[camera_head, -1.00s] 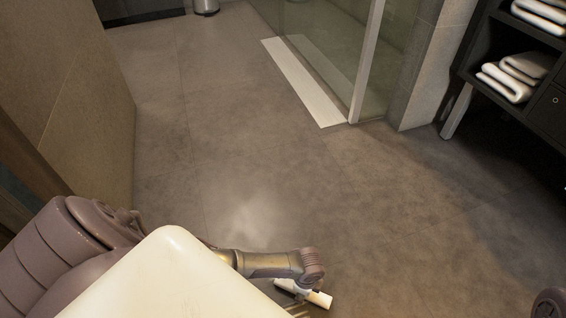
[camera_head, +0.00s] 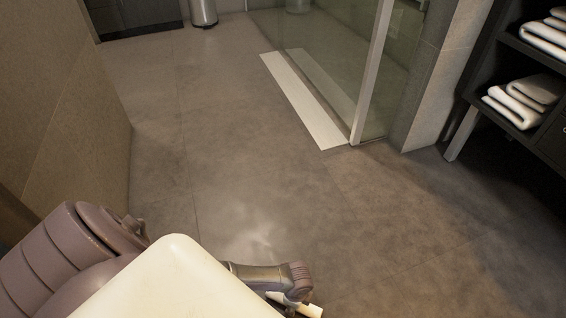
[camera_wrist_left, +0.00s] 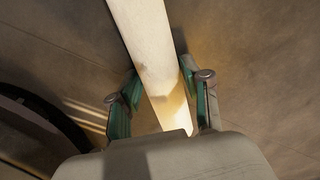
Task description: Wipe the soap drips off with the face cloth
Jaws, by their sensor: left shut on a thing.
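My left gripper (camera_wrist_left: 160,84) is shut on a pale, long, flat thing (camera_wrist_left: 152,50), which looks like the folded face cloth. It lies between the green-padded fingers and runs out of the top of the left wrist view. In the head view a small white end of it (camera_head: 312,310) shows at the bottom edge, beyond my left arm, held over the floor. The fingers are mostly cut off there. No soap drips and no vanity counter are in view. My right gripper is not in view.
Open grey floor (camera_head: 250,170) lies ahead. A tan wall (camera_head: 75,120) stands at the left. A glass shower screen (camera_head: 330,50) with a pale floor strip (camera_head: 305,100) is at the back. A dark shelf unit (camera_head: 515,65) with white towels (camera_head: 515,105) stands at the right. A metal bin (camera_head: 203,12) is far back.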

